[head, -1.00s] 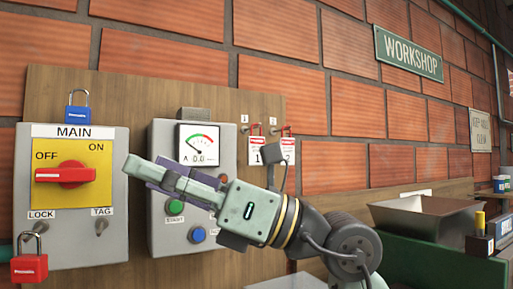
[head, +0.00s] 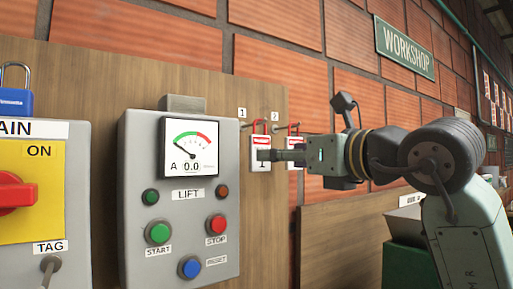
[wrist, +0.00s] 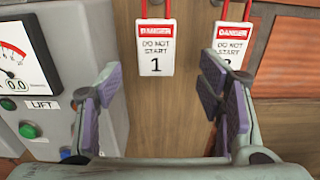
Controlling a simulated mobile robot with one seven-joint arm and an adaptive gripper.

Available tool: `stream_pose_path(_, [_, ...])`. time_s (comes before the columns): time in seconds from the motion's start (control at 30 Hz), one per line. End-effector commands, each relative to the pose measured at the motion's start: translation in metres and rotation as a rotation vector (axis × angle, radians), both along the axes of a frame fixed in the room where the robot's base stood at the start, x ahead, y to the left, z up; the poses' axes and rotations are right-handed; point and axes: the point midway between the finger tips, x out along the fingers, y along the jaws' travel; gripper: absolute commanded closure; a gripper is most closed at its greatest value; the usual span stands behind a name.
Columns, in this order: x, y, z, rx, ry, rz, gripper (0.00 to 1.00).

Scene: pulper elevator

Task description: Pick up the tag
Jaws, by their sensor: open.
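Two white tags with red DANGER headers hang by red loops from pegs on the wooden board. Tag 1 (wrist: 156,50) reads "DO NOT START 1" and shows whole in the wrist view; tag 1 (head: 256,146) also shows in the head view, partly covered by my gripper. Tag 2 (wrist: 232,40) hangs to its right, its lower part behind my right finger. My gripper (wrist: 160,82) is open and empty, its fingers spread to either side below tag 1. In the head view my gripper (head: 268,155) overlaps both tags; I cannot tell its exact gap to them.
The grey LIFT box (head: 180,200) with gauge and buttons stands out from the board, close to my left finger. The MAIN switch box (head: 60,150) with a blue padlock (head: 14,100) is farther left. A brick wall (head: 300,60) rises behind.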

Motion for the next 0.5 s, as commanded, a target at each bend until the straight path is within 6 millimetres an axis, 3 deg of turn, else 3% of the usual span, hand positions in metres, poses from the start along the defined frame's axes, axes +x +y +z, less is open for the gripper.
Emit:
stream_pose_path(0.27, [0.023, 0.017, 0.003, 0.001, 0.001, 0.002, 0.38])
stream_pose_path(0.5, [0.046, 0.041, 0.017, 0.002, 0.003, 0.007, 0.38])
